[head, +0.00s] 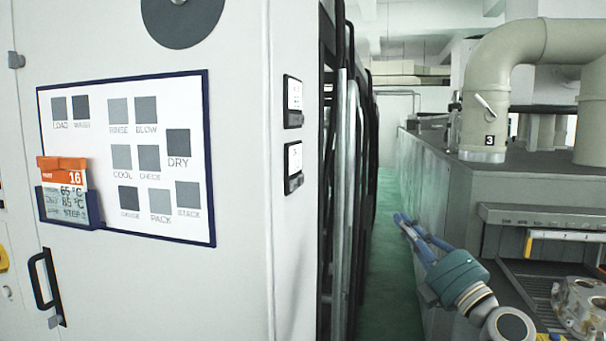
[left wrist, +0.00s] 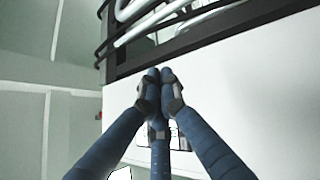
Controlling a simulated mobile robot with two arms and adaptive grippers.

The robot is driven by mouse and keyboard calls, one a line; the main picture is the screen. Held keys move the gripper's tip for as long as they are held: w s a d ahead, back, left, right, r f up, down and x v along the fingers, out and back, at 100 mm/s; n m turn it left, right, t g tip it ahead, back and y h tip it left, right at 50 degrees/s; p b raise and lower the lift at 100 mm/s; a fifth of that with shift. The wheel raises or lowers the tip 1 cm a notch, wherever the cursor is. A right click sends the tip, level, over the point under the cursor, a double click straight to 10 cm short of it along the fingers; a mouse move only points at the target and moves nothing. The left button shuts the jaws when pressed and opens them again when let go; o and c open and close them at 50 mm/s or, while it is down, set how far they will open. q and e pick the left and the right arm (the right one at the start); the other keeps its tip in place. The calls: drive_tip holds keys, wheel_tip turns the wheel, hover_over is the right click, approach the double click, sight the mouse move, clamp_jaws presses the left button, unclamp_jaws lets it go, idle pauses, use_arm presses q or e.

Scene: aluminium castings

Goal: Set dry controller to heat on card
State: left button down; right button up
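Two small black-framed controllers, an upper one (head: 292,101) and a lower one (head: 293,167), are on the cabinet's narrow side. Their labels and readings are too small to read. My left gripper (head: 408,224) is right of and below them, apart from both. In the left wrist view its blue fingers (left wrist: 160,78) come close together, with nothing seen between them. My right gripper is out of view.
A white board (head: 100,120) with grey squares and process words hangs on the cabinet front. A black door handle (head: 45,287) is below it. A green-floored aisle (head: 391,270) runs between the cabinet and grey machinery. A casting (head: 583,305) lies at lower right.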

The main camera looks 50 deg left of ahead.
sight(301, 180)
use_arm(q)
drive_tip(key=s+a+r+n+g+h+p, duration=0.2)
drive_tip(key=s+r+n+h, duration=0.4)
drive_tip(key=s+r, duration=0.4)
drive_tip(key=shift+a+n+g+h, duration=0.35)
drive_tip(key=shift+n+g, duration=0.25)
drive_tip(key=shift+n, duration=0.2)
drive_tip(key=shift+w, duration=0.1)
drive_tip(key=s+a+b, duration=0.2)
drive_tip(key=s+a, duration=0.3)
drive_tip(key=a, duration=0.2)
drive_tip(key=shift+a, duration=0.2)
drive_tip(key=shift+s+r, duration=0.1)
idle(0.4)
